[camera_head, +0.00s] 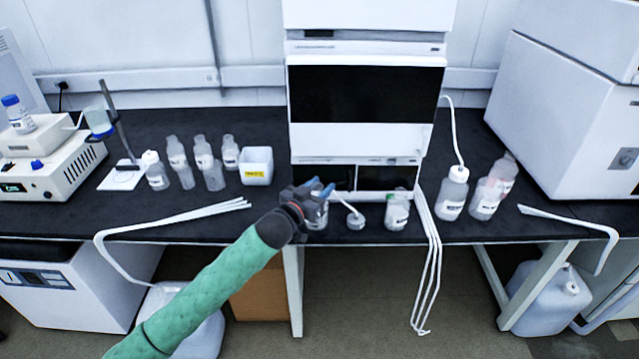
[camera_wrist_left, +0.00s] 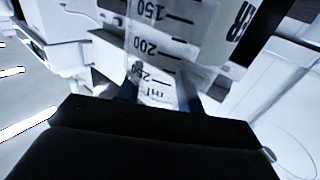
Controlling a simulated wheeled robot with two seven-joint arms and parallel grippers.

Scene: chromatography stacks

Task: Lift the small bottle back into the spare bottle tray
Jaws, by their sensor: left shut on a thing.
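My left gripper (camera_head: 321,188) is at the front of the white instrument stack, shut on a clear bottle (camera_head: 318,216) with a white label. The left wrist view shows this bottle (camera_wrist_left: 158,48) close up between the fingers, with printed volume marks. The gripper covers the bottle's top in the head view, and I cannot tell if its base touches the bench. A white open bin (camera_head: 257,160) with a yellow label stands to the left; I cannot tell whether it is the spare bottle tray. My right gripper is not in view.
A small jar (camera_head: 355,221) with a tube in it and a labelled bottle (camera_head: 397,212) stand just right of my gripper. The instrument stack (camera_head: 366,149) rises behind. Several bottles (camera_head: 203,156) stand left of the bin. White tubes (camera_head: 190,216) lie along the bench's front edge.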

